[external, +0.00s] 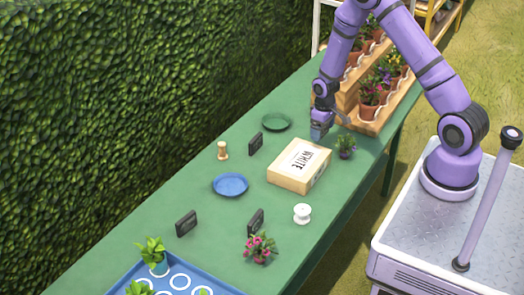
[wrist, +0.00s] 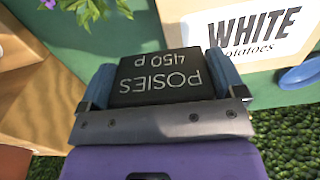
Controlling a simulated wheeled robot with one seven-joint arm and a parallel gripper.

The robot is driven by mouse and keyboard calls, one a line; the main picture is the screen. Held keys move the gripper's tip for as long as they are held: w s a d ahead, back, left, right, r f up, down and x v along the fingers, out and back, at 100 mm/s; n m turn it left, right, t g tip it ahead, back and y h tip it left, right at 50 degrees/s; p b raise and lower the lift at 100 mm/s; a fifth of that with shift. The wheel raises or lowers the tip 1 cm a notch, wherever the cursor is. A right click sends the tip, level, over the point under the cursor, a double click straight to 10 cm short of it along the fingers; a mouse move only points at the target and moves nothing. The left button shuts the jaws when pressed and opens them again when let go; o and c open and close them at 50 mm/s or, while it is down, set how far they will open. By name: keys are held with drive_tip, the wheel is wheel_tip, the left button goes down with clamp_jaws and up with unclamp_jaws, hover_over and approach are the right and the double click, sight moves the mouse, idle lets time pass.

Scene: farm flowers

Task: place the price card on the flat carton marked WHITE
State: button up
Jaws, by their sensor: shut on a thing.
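My gripper (external: 321,134) is shut on a black price card (wrist: 162,82), whose white text reads POSIES 450 p, upside down in the wrist view. The card sits between the two blue fingers of my gripper (wrist: 163,75); I cannot make it out clearly in the external view. The flat carton marked WHITE (external: 289,181) is a light brown box with a white label on the green table. My gripper is just behind the carton's far edge, apart from its top. In the wrist view the carton (wrist: 190,45) shows at the upper right, beyond the card.
A small purple-flowered plant (external: 345,146) stands close beside the carton. A tiered wooden stand (external: 368,124) with potted flowers is behind my gripper.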

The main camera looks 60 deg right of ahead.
drive_tip(key=s+a+r, duration=0.2)
drive_tip(key=s+a, duration=1.1)
hover_over(300, 159)
wheel_tip(300, 159, down, 2)
drive_tip(key=shift+d, duration=0.1)
drive_tip(key=shift+f, duration=1.75)
drive_tip(key=shift+f, duration=0.2)
drive_tip(key=o, duration=0.6)
drive_tip(key=shift+o, duration=0.2)
drive_tip(key=shift+r, duration=0.15)
